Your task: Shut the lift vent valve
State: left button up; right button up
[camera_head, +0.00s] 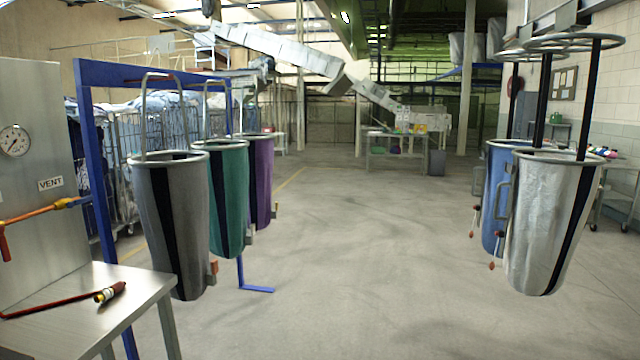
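A grey metal panel (35,115) stands at the left edge. It carries a round gauge (14,141) and a label reading VENT (50,184). Below the label an orange pipe (35,213) runs across the panel, with a yellow fitting (66,203) at its right end. A red lever (4,246) hangs down from the pipe at the picture's left edge, roughly across the pipe's line. The valve body there is partly cut off by the frame. Neither of my grippers is in view.
Grey (170,225), teal (228,200) and purple (261,180) bags hang by a blue frame (90,150). Silver (550,220) and blue (497,190) bags hang right. The middle floor is clear.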

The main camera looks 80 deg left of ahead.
aim_at(70, 205)
jog(key=u, duration=2.2)
